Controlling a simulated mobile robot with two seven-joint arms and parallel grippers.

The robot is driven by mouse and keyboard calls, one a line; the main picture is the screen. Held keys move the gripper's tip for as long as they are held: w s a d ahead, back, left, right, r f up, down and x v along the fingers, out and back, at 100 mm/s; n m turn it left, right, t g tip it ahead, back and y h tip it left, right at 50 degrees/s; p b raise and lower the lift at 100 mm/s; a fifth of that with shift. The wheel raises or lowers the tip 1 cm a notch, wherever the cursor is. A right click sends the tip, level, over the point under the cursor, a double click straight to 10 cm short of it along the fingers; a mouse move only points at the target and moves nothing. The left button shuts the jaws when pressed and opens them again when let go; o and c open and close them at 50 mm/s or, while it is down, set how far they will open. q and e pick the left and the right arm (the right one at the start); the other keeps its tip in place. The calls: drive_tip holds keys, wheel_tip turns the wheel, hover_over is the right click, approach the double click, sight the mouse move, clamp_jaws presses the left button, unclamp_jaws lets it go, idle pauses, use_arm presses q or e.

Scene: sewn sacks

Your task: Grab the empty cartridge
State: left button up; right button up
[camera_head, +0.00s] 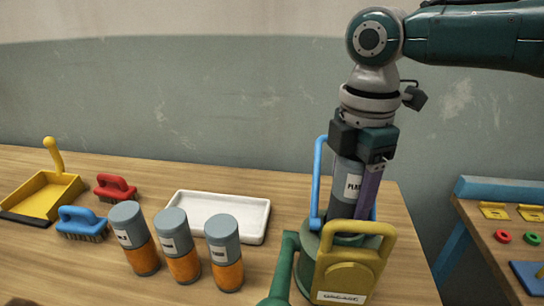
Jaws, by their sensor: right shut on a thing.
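A grey cartridge (344,172) with a white label stands upright in the green machine (330,268) at the right of the wooden table. Only its upper part shows; its lower end is hidden by the machine. My right gripper (352,205) points down from above and is shut on this grey cartridge. I cannot tell whether the cartridge is empty. My left gripper is not in view.
Several grey-and-orange cartridges (183,262) stand in front of a white tray (254,207). A yellow dustpan (45,195), red brush (116,187) and blue brush (80,222) lie at left. A blue bar (320,165) rises beside the machine. A second table (480,235) is at right.

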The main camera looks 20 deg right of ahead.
drive_tip(key=c, duration=0.7)
drive_tip(key=shift+o, duration=0.2)
drive_tip(key=shift+r, duration=0.15)
